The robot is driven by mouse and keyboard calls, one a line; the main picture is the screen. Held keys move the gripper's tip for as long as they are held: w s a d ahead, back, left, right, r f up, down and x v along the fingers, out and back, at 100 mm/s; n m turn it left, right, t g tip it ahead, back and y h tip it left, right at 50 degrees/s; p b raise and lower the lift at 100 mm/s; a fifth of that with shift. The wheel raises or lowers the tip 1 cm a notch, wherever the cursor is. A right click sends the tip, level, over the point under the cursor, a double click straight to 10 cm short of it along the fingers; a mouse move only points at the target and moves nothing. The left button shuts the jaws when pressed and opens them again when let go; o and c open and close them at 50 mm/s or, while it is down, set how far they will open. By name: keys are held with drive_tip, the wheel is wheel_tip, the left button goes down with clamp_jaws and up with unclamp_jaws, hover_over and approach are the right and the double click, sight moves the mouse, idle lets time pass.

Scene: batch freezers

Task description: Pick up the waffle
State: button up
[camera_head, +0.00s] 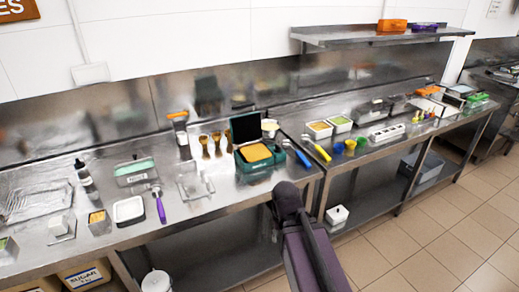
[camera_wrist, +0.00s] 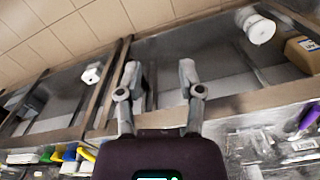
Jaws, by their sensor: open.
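The waffle (camera_head: 256,152) is a golden-brown square. It lies in an open dark green waffle maker (camera_head: 253,166) with its lid raised, on the steel counter. My gripper (camera_wrist: 160,78) shows in the wrist view with its two grey fingers spread apart and nothing between them. The wrist view looks past the counter edge at the lower shelves and floor, upside down; I cannot make out the waffle there. In the head view my dark arm stands in front of the counter, just below and right of the waffle maker, and I cannot make out the fingers.
Waffle cones (camera_head: 211,143) stand left of the waffle maker. Blue- and yellow-handled scoops (camera_head: 317,148) lie to its right. A purple-handled scoop (camera_head: 159,206) lies further left on the counter. The tiled floor (camera_head: 400,245) at right is clear.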

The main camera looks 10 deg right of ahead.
drive_tip(key=shift+w+d, duration=0.35)
drive_tip(key=shift+w, duration=0.1)
